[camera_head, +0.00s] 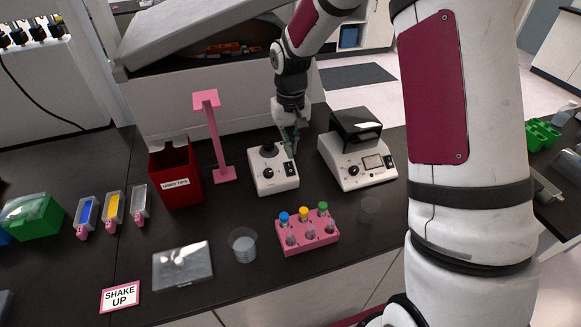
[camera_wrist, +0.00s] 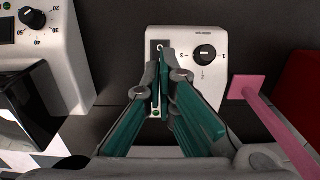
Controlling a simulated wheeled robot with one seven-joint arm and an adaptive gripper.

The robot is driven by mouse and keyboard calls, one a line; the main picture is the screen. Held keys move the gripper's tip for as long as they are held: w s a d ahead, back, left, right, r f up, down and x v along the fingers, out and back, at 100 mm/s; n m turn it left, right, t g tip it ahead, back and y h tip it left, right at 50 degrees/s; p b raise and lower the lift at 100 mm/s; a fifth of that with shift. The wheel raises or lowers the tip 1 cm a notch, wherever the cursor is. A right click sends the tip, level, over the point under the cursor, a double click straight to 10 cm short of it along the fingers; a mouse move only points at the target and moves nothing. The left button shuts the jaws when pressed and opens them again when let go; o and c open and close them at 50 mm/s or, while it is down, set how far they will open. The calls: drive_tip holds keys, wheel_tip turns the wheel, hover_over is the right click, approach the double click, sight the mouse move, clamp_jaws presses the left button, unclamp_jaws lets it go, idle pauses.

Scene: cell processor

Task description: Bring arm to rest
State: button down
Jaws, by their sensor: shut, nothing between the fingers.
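My gripper (camera_head: 292,138) hangs from my arm above the back right part of a small white device (camera_head: 274,180) with a black knob and a dark round top. In the wrist view my gripper (camera_wrist: 163,62) has its teal-padded fingers together with nothing between them. The white device (camera_wrist: 200,90) lies below the fingers there, its knob to their right. The fingers hide part of its face. I cannot tell whether the fingertips touch it.
A white machine with a dark lid (camera_head: 358,160) stands close on the right. A pink stand (camera_head: 215,140) and a red used-tips bin (camera_head: 176,172) are on the left. A pink tube rack (camera_head: 308,235), a clear cup (camera_head: 243,246) and a flat clear plate (camera_head: 183,265) lie in front.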

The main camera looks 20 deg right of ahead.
drive_tip(key=shift+r, duration=0.7)
drive_tip(key=s+r+t, duration=0.2)
drive_tip(key=s+r, duration=0.8)
drive_tip(key=r, duration=0.6)
drive_tip(key=s+r+t, duration=0.1)
drive_tip(key=s+r, duration=0.1)
drive_tip(key=s, duration=0.7)
drive_tip(key=s+r+t, duration=0.2)
drive_tip(key=s+r, duration=0.1)
drive_tip(key=s, duration=0.5)
drive_tip(key=shift+s+t+b, duration=0.3)
drive_tip(key=shift+s+b, duration=0.05)
drive_tip(key=shift+b, duration=0.05)
drive_tip(key=shift+r, duration=0.1)
